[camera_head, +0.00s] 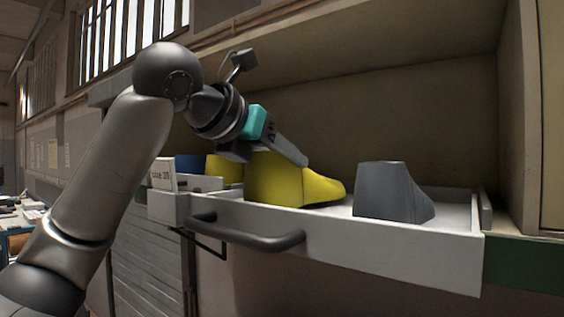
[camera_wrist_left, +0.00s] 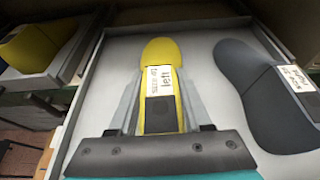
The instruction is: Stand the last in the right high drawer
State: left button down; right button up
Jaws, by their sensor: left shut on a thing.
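A yellow shoe last (camera_head: 280,182) is in the open high drawer at the right (camera_head: 400,248). My left gripper (camera_head: 285,152) is shut on its top from above. In the left wrist view the yellow last (camera_wrist_left: 161,52) lies between the two fingers, toe pointing away, with a white label on top. The last looks upright, sole down. The drawer's front wall hides its lower edge, so I cannot tell if the sole touches the drawer floor. A grey last (camera_head: 390,190) stands to its right in the same drawer, apart from it. My right gripper is not in view.
A neighbouring drawer at the left holds another yellow last (camera_head: 224,168) and a blue one (camera_head: 189,164). A small white label card (camera_head: 162,174) stands at its front. A dark handle (camera_head: 245,235) sticks out of the right drawer's front. The cabinet's back wall rises behind.

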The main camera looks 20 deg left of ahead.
pick_arm(q)
jog(key=shift+f, duration=0.35)
jog(key=shift+s, duration=0.1)
jog(key=shift+f, duration=0.1)
jog(key=shift+c, duration=1.6)
grip_release()
jog(key=shift+f, duration=0.15)
jog(key=shift+r, duration=0.25)
jog(key=b+v, duration=0.2)
jog(key=v, duration=1)
jog(key=shift+f, duration=0.15)
